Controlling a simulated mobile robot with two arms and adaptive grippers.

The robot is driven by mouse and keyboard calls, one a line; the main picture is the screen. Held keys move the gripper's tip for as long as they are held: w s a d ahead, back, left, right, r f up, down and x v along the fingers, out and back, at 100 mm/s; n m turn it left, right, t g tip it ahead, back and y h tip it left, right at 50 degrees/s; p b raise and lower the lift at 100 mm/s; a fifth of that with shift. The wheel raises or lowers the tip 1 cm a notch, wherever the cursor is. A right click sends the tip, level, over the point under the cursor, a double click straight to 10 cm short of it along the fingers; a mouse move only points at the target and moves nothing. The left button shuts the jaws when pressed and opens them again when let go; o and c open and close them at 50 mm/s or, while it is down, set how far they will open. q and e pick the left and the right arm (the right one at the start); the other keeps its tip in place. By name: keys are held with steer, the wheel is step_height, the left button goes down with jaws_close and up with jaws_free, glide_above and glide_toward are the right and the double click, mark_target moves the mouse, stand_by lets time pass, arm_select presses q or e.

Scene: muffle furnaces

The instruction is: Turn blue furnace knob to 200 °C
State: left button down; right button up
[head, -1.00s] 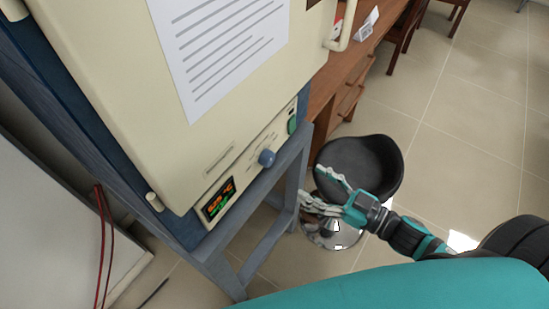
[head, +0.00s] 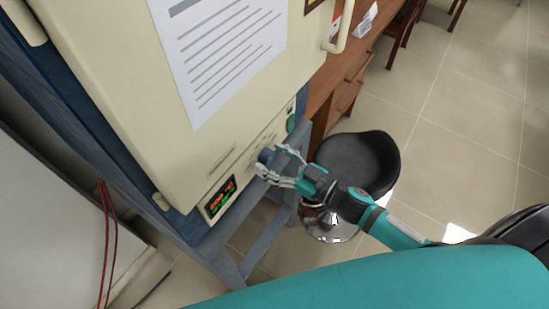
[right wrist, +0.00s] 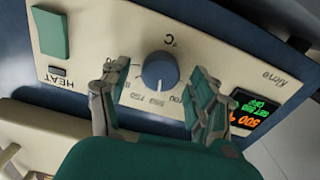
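The round blue furnace knob (head: 265,156) sits on the cream control panel of the furnace (head: 120,70). In the right wrist view the knob (right wrist: 160,70) shows in full, with dial markings and a °C label around it. My right gripper (head: 270,160) is at the panel, partly over the knob in the head view. In the right wrist view the right gripper (right wrist: 160,72) is open, one finger on each side of the knob, with gaps showing between fingers and knob. My left gripper is not in view.
A lit display (head: 219,197) with orange and green digits is beside the knob; it also shows upside down in the wrist view (right wrist: 247,112). A green switch (right wrist: 50,33) is on the other side. A black stool (head: 357,160) stands beside the furnace's blue stand.

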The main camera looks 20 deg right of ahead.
steer(key=c, duration=1.1)
steer(key=shift+n, duration=0.3)
steer(key=n, duration=0.5)
steer(key=n+b, duration=0.1)
steer(key=n, duration=0.5)
steer(key=shift+s+f, duration=0.1)
steer(key=shift+f, duration=0.05)
steer(key=shift+n, duration=0.3)
steer(key=o, duration=1.2)
